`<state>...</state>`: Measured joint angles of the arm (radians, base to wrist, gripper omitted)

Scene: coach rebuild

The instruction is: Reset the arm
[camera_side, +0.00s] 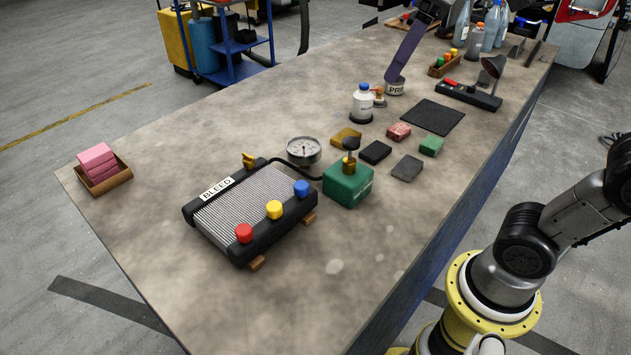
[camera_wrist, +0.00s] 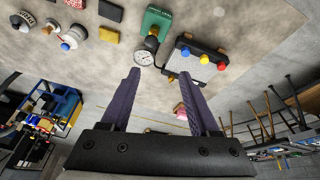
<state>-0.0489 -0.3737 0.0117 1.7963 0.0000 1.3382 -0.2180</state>
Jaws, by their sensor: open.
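My gripper (camera_wrist: 160,76) shows in the wrist view with its two purple fingers wide apart and nothing between them. It is above the bench, with the fingertips framing the round gauge (camera_wrist: 144,57) from above in the picture; I cannot tell the height. In the side view, a purple finger-like part of my gripper (camera_side: 408,48) hangs in at the top, overlapping the labelled white pot (camera_side: 396,87). Whether it touches the pot cannot be told. The bench (camera_side: 300,285) carries the ribbed "BLEED" unit (camera_side: 250,210) and a green block-shaped container (camera_side: 348,185).
Near the fingers in the side view are a white bottle (camera_side: 362,103), several small blocks (camera_side: 375,152), a black mat (camera_side: 433,117) and a black tray (camera_side: 468,95). Tall bottles (camera_side: 476,39) stand at the back. Pink blocks (camera_side: 97,159) sit left. The bench's front is clear.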

